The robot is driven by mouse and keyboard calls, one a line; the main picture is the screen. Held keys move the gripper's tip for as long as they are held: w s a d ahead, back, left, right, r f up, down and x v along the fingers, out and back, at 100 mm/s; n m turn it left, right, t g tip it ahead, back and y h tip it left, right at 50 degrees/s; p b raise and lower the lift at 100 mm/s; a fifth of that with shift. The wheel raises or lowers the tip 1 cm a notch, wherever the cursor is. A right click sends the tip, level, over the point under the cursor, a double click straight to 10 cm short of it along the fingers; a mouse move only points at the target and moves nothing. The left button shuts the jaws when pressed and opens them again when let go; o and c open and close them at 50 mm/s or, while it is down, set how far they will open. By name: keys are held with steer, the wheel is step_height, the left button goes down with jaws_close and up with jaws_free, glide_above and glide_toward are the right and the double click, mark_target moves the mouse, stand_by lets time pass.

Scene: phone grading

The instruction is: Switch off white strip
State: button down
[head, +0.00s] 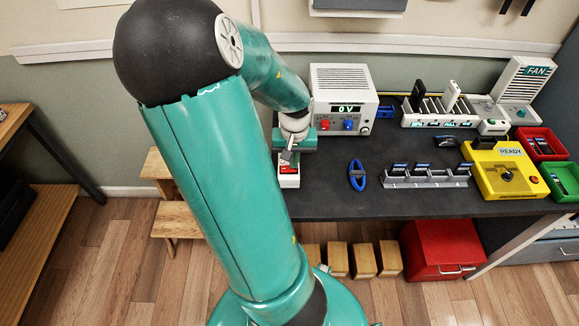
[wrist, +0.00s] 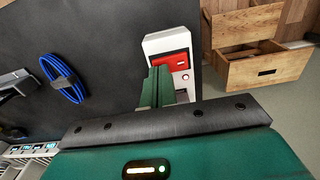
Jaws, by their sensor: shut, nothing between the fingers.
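The white strip (head: 289,182) lies at the left front edge of the dark bench, with a red rocker switch (head: 289,170) on top. In the wrist view the strip (wrist: 165,42) shows beyond my fingers, with its red switch (wrist: 171,61) partly behind the fingertips. A small pale round spot is beside the switch. My gripper (head: 287,156) is shut and empty, pointing down over the strip. In the wrist view the closed green fingers (wrist: 160,74) reach to the switch's edge. I cannot tell whether they touch it. The strip's far end is hidden by my gripper.
A white power supply (head: 342,85) reading 0 V stands behind my gripper. A blue cable coil (head: 357,175) lies to the right of the strip. A grey phone rack (head: 425,180) and yellow READY tester (head: 490,180) stand further right. Wooden drawers (wrist: 262,65) show beyond the bench edge.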

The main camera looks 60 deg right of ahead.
steer(key=shift+f, duration=0.4)
steer(key=shift+r, duration=3.55)
steer(key=w+a+r+n+t+y, duration=0.1)
steer(key=w+a+r+n, duration=0.2)
steer(key=w+a, duration=0.4)
steer(key=w+a+r+n+t, duration=0.25)
steer(key=w+a+r, duration=0.2)
steer(key=a, duration=0.55)
steer(key=a+r+n+t, duration=0.1)
steer(key=a+r+n, duration=0.2)
steer(key=a, duration=0.6)
steer(key=s+a+r+n+t+h, duration=0.1)
steer(key=a+r+n, duration=0.3)
steer(key=a, duration=0.6)
steer(key=shift+r, duration=0.45)
steer(key=shift+s, duration=0.1)
